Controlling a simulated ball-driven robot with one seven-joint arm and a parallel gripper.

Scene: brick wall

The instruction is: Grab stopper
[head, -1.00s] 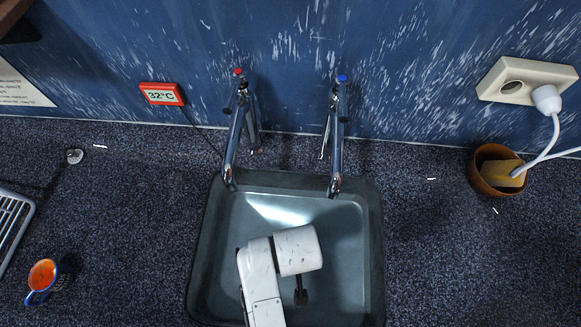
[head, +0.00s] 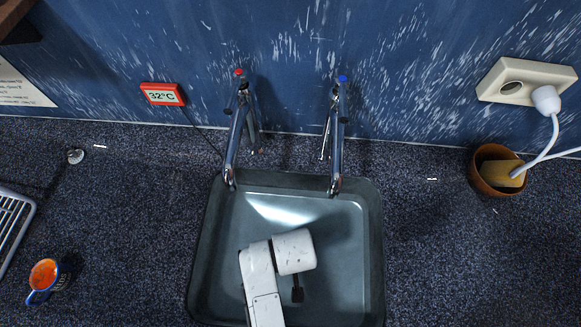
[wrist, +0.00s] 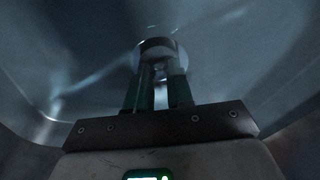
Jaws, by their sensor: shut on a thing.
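The stopper (wrist: 158,44) shows in the wrist view as a small round pale-rimmed thing at my fingertips, low in the grey sink (head: 205,250). My gripper (wrist: 160,68) is shut on it, with the two dark green fingers on either side. In the head view my gripper (head: 298,296) is a small dark shape below my white wrist, inside the sink. The stopper is hidden there. The wrist view is dark, so I cannot tell whether the stopper sits in the drain or is lifted.
Two taps (head: 234,150) (head: 336,150) reach over the sink's back edge. A brown pot (head: 485,175) with a sponge stands at right. The sink walls surround my gripper.

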